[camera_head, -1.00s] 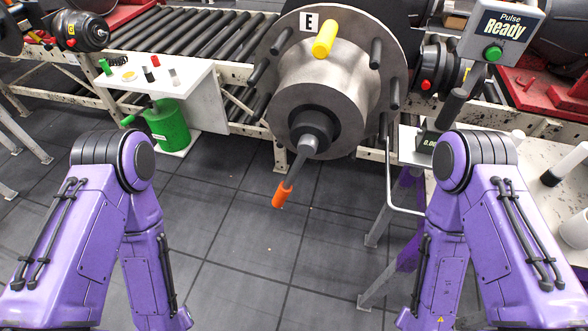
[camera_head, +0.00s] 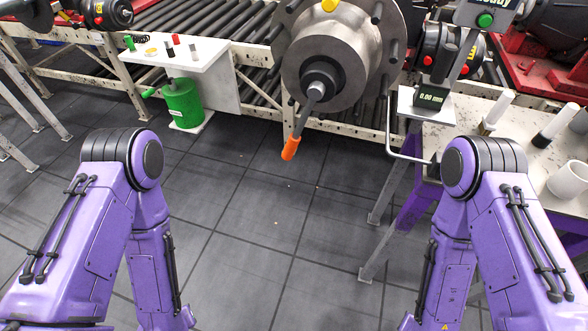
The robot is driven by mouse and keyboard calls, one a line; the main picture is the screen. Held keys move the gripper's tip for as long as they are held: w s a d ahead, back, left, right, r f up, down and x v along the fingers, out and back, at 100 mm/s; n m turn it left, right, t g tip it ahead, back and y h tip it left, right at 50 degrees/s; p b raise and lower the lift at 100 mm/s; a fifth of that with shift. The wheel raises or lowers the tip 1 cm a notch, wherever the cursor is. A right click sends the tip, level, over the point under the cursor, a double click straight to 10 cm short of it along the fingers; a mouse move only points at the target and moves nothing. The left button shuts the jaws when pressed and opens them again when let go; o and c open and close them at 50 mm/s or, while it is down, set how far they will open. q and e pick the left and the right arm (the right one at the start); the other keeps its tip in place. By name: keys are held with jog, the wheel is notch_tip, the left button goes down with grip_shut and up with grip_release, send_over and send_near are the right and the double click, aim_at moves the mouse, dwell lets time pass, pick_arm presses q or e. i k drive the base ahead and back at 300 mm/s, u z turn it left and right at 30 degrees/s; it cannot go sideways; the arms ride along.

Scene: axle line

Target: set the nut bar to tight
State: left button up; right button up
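The nut bar (camera_head: 306,115) is a dark bar with an orange grip (camera_head: 291,147) at its end. It projects from the dark centre nut (camera_head: 319,78) of the big grey hub (camera_head: 352,50). It hangs down and slightly to the left. I see no marking for tight on it. Both my purple arms come in from the lower corners with their forearms pointing down, apart from the bar. Neither gripper is in the picture.
A white side table (camera_head: 170,55) with small coloured parts and a green canister (camera_head: 183,103) stand at left. A gauge reading 0.00 mm (camera_head: 431,97) stands at right, near a speckled bench (camera_head: 500,165) with a white cup (camera_head: 568,180). The floor below the hub is clear.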

aim_at(320, 82)
jog(key=k, duration=0.5)
jog(key=u, duration=1.3)
jog(key=i, duration=1)
jog(key=z, duration=2.35)
